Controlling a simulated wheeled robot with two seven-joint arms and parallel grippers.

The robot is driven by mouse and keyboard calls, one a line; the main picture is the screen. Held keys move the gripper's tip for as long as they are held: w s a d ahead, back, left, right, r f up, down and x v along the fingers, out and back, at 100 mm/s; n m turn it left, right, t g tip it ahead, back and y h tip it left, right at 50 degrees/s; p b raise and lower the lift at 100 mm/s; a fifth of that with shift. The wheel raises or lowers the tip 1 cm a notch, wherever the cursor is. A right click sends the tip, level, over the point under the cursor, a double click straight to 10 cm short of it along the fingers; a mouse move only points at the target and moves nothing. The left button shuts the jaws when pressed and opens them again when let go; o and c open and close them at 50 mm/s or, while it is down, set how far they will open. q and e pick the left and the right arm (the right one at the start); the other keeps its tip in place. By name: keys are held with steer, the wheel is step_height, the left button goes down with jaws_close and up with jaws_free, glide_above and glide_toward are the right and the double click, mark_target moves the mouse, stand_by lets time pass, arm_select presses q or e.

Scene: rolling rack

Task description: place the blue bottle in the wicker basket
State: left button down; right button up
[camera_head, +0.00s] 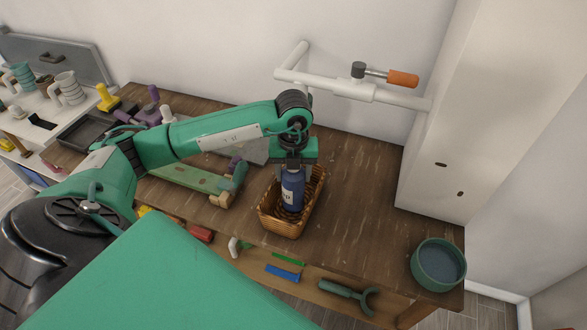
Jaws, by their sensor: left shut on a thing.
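The blue bottle (292,191) has a white label and stands upright within the outline of the wicker basket. The wicker basket (279,226) is brown and woven and rests on the dark wooden table. My left gripper (293,166) comes down from above and is shut on the top of the bottle. The bottle's lower end is at or just above the basket floor; I cannot tell if it touches. The bottle's top is hidden by the gripper. My right gripper is not in view.
A green board (189,178) lies left of the basket. A teal bowl (438,264) sits at the table's right front corner. A white pipe (345,88) with an orange-handled valve is at the back wall. A white cabinet (470,130) stands at the right. The table right of the basket is clear.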

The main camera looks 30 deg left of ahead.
arm_select(q)
steer(key=shift+f+b, duration=0.2)
steer(key=shift+b, duration=0.1)
steer(key=c, duration=0.5)
jaws_free()
steer(key=shift+r, duration=0.1)
steer(key=shift+r+p, duration=0.25)
steer(key=shift+p, duration=0.1)
step_height(320, 180, up, 11)
steer(key=b, duration=0.4)
steer(key=shift+r, duration=0.4)
